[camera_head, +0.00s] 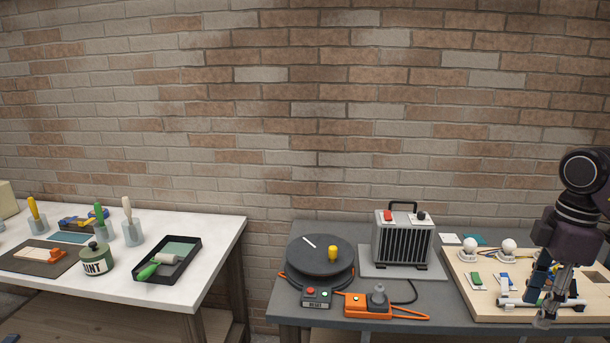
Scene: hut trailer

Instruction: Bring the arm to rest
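My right arm (574,215) comes in at the right edge and hangs down in front of the wooden board (482,304). Its gripper (543,308) points downward, with blue and grey finger parts, over or in front of the board's right part. The fingers overlap a white tube on the board, and I cannot tell whether they touch it or how far apart they are. I see nothing clearly held. My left gripper is not in view.
The grey table (282,308) carries a black turntable (318,262), a heater (403,240), an orange tool (368,304) and the board with bulbs and switches. A white table (215,240) at left holds painting tools. A gap separates the tables; a brick wall stands behind.

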